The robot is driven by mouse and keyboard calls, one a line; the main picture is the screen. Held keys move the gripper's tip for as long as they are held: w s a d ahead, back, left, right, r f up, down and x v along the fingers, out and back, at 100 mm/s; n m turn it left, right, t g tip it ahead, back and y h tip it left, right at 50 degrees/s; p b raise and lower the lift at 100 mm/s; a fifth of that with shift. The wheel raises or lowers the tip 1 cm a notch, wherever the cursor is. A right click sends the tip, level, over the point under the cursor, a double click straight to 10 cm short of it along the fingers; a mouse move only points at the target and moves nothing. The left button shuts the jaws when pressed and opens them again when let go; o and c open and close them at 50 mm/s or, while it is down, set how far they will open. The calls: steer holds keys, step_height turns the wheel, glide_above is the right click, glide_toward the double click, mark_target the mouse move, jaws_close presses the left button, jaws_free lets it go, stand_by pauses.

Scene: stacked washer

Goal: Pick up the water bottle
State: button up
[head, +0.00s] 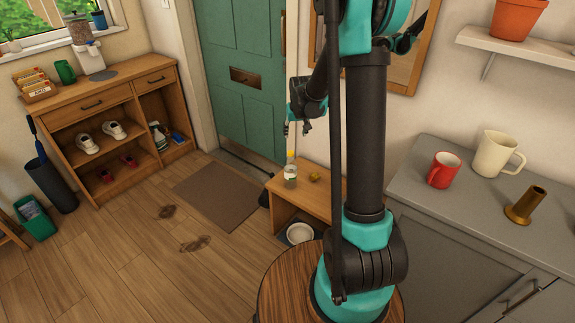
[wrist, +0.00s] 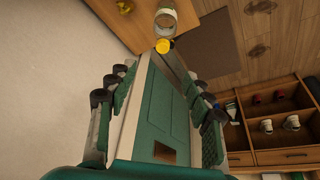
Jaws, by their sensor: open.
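The water bottle (head: 290,174) is clear with a pale label and a yellow cap. It stands upright on a small wooden bench (head: 322,190) by the green door in the head view. In the wrist view the bottle (wrist: 168,18) is at the top edge, partly cut off, with its yellow cap towards me. My gripper (head: 296,128) hangs above the bottle in the head view, apart from it. In the wrist view my gripper (wrist: 160,80) has its fingers spread wide with nothing between them, and the bottle lies beyond the fingertips.
A small yellow object (head: 314,177) lies on the bench right of the bottle. A white bowl (head: 299,233) sits below. The green door (head: 240,70) and wall are close behind my gripper. A grey counter (head: 445,215) holds mugs at right.

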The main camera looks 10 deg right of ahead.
steer(key=w, duration=0.1)
glide_toward(291, 152)
steer(key=x, duration=0.5)
steer(key=shift+w+d, duration=0.15)
steer(key=shift+d, duration=0.05)
steer(key=shift+a+x, duration=0.15)
steer(key=shift+x, duration=1.2)
steer(key=shift+a+x, duration=0.1)
steer(key=shift+x, duration=1.3)
steer(key=c, duration=0.9)
